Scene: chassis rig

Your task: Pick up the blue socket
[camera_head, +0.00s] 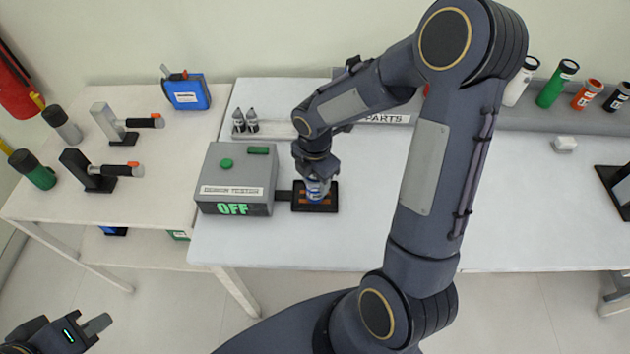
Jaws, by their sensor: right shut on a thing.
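A small blue and white cylindrical piece (316,192), which appears to be the blue socket, stands upright over the black pad (331,208) beside the tester. My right gripper (317,180) points down and is shut on its upper part. The fingers hide much of the piece, and I cannot tell whether its bottom touches the pad. My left gripper (90,328) is low at the bottom left corner, away from the tables. Only part of it shows, so its opening is unclear.
A grey tester box (228,170) reading OFF adjoins the pad. Two dark-tipped pieces (245,122) stand in a holder behind it. Several coloured cylinders line the back right, including a green one (556,84). The left table holds tools and a blue box (186,92). The right tabletop is mostly clear.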

